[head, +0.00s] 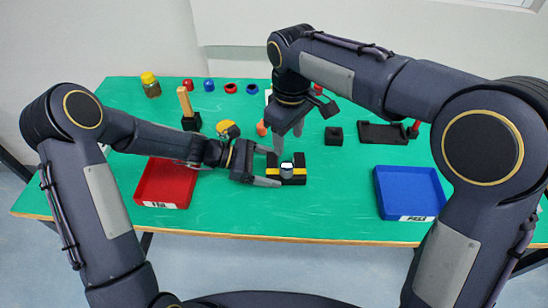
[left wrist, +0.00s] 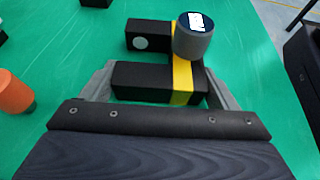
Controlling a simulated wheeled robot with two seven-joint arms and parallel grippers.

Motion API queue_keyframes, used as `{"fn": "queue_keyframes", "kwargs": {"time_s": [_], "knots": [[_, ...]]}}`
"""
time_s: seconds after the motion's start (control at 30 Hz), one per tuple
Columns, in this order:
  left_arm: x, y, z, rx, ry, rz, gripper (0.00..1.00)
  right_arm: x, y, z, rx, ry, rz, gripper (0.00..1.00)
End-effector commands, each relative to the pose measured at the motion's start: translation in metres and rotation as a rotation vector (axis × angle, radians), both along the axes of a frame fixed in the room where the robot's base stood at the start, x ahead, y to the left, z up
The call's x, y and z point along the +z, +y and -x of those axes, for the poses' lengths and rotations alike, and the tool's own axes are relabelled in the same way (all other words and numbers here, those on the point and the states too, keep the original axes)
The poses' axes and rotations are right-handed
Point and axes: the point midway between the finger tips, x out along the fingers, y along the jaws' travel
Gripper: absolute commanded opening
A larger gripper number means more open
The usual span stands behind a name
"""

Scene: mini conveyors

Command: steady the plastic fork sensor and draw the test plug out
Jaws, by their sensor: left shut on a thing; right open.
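The fork sensor (head: 300,180) is a black two-armed block with a yellow band, lying on the green table in front of the middle. The test plug (head: 287,170) is a grey cylinder with a dark top and white label. In the left wrist view the plug (left wrist: 194,42) stands upright at the yellow band of the sensor (left wrist: 145,82), rising above it. My left gripper (head: 274,168) is shut on the sensor, its fingers at both ends of one black arm. My right gripper (head: 287,136) is open and empty, pointing down above and behind the plug.
A red tray (head: 140,199) lies at left, a blue tray (head: 408,209) at right. A black block (head: 334,135) and black holder (head: 384,134) stand behind right. An orange cylinder (left wrist: 14,90) is near my left gripper. Several small caps and a yellow-lidded jar (head: 151,86) line the back.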

Motion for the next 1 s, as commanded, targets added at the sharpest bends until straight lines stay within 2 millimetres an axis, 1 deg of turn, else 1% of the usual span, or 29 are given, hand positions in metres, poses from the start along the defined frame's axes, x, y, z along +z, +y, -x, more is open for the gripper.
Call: {"fn": "queue_keyframes", "kwargs": {"time_s": [0.07, 0.17, 0.27, 0.4, 0.5, 0.6, 0.7, 0.8, 0.93, 1.0], "knots": [[-0.003, 0.001, 0.001, 0.0, 0.001, -0.005, 0.52, 0.0, 0.0, 0.0, 0.067, 0.0, 0.0, 0.57], [-0.003, 0.001, 0.001, -0.001, 0.002, -0.006, 0.52, 0.001, 0.0, 0.0, 0.236, 0.001, -0.001, 0.57], [-0.003, 0.001, 0.001, -0.001, 0.002, -0.006, 0.52, 0.003, 0.0, 0.0, 0.471, 0.001, -0.001, 0.57], [-0.003, 0.001, 0.001, -0.001, 0.002, -0.006, 0.52, 0.005, 0.0, 0.0, 0.827, 0.0, -0.001, 0.57], [-0.004, 0.001, 0.001, -0.001, 0.002, -0.007, 0.52, 0.006, 0.0, 0.0, 1.053, 0.0, 0.0, 0.57], [-0.004, 0.001, 0.001, 0.0, 0.003, -0.007, 0.52, 0.008, 0.0, 0.0, 1.237, 0.0, -0.001, 0.57], [-0.004, 0.001, 0.001, 0.0, 0.003, -0.007, 0.52, 0.008, 0.0, 0.0, 1.364, 0.0, 0.0, 0.57], [-0.004, 0.001, 0.001, 0.0, 0.003, -0.007, 0.52, 0.008, 0.0, 0.0, 1.438, 0.0, 0.0, 0.57], [-0.004, 0.001, 0.001, 0.0, 0.003, -0.008, 0.52, 0.001, 0.0, 0.0, 1.467, 0.002, 0.0, 0.57], [-0.004, 0.001, 0.001, -0.001, 0.003, -0.008, 0.52, -0.007, 0.0, 0.0, 1.468, 0.004, 0.0, 0.57]]}}
